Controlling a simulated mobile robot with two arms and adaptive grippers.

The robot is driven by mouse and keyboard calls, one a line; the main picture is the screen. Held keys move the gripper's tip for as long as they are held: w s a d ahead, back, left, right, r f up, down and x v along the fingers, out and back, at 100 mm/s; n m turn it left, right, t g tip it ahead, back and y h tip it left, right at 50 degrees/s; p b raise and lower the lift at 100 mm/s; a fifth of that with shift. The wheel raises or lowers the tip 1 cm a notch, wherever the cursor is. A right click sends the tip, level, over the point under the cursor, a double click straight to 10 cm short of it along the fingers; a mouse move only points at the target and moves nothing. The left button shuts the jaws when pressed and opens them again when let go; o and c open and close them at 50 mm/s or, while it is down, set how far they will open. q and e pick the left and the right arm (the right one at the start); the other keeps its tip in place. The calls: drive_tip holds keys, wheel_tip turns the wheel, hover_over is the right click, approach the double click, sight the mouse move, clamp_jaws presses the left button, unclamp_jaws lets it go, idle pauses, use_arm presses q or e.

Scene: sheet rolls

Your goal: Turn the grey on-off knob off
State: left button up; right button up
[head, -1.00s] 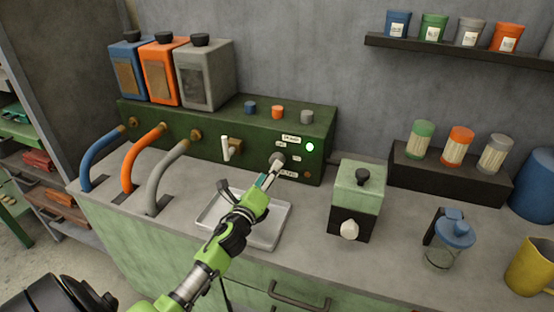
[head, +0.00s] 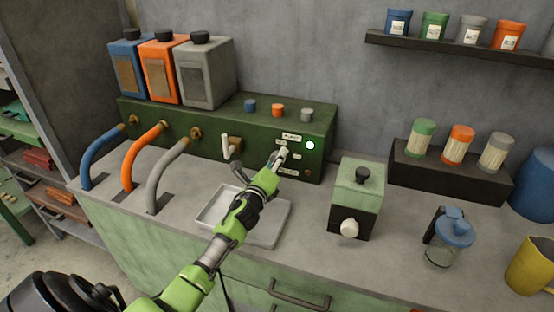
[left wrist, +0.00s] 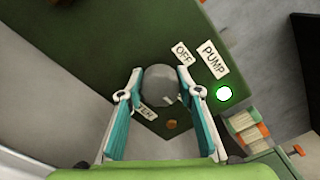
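The grey on-off knob (left wrist: 160,84) is round and sits on the front of a dark green control panel (head: 180,124). In the left wrist view it lies between the two teal-padded fingertips of my left gripper (left wrist: 164,88), which look open with narrow gaps at its sides. An "OFF" label (left wrist: 182,53) and a "PUMP" label (left wrist: 213,59) are beside the knob. A green lamp (head: 310,145) on the panel is lit. In the head view my left gripper (head: 277,158) covers most of the knob. My right gripper is not in view.
A pale lever tap (head: 230,147) and a metal tray (head: 262,225) are left of and below my gripper. A green-and-black box with a white knob (head: 348,229) stands to the right. Blue, orange and grey hoses (head: 168,172) are at the left.

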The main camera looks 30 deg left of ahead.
use_arm(q)
drive_tip(key=shift+n, duration=0.4)
drive_tip(key=n, duration=0.3)
drive_tip(key=shift+n, duration=0.4)
drive_tip(key=n, duration=0.4)
drive_tip(key=shift+f+n, duration=0.1)
drive_tip(key=shift+n, duration=0.2)
drive_tip(key=n+p, duration=0.1)
drive_tip(key=n, duration=0.3)
drive_tip(key=shift+n+p, duration=0.4)
drive_tip(key=shift+n, duration=2)
drive_tip(key=shift+f, duration=0.1)
drive_tip(key=o, duration=1.1)
drive_tip(key=shift+s, duration=0.1)
